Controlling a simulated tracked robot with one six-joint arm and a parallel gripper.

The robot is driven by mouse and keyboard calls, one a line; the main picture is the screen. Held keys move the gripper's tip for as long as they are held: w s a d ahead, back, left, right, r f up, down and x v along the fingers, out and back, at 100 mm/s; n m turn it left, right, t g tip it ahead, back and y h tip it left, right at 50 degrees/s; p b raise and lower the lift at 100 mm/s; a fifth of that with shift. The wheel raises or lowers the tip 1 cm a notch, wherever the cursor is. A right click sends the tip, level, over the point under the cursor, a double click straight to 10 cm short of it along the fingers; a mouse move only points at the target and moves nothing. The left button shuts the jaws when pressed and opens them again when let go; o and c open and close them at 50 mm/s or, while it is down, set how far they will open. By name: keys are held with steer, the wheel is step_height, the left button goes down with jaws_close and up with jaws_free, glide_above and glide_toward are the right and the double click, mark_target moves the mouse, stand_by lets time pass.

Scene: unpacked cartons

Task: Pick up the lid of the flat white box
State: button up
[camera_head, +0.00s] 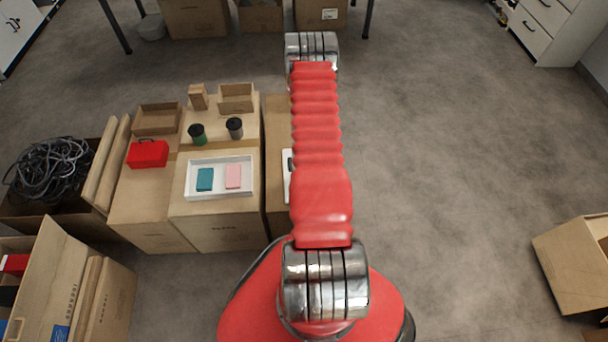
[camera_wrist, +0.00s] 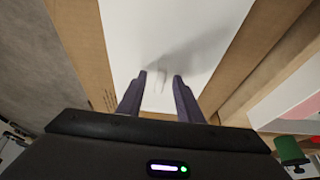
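The flat white box (camera_head: 220,197) stands open on a carton in the head view, with a teal item (camera_head: 205,179) and a pink item (camera_head: 233,176) inside. The white lid (camera_head: 287,182) lies apart from it on the carton to its right, mostly hidden behind my arm. In the wrist view the lid (camera_wrist: 200,22) is a plain white panel below my gripper (camera_wrist: 160,78). The two fingers are apart over it, with a faint pale shape, perhaps a handle, between the tips. Whether they touch the lid I cannot tell. The head view hides my gripper.
A red box (camera_head: 148,154), a green cup (camera_head: 197,134), a dark cup (camera_head: 235,128) and small open cartons (camera_head: 157,120) stand around the white box. A carton of black cables (camera_head: 48,170) is at the left.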

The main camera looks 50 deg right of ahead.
steer(key=shift+c, duration=0.5)
jaws_close()
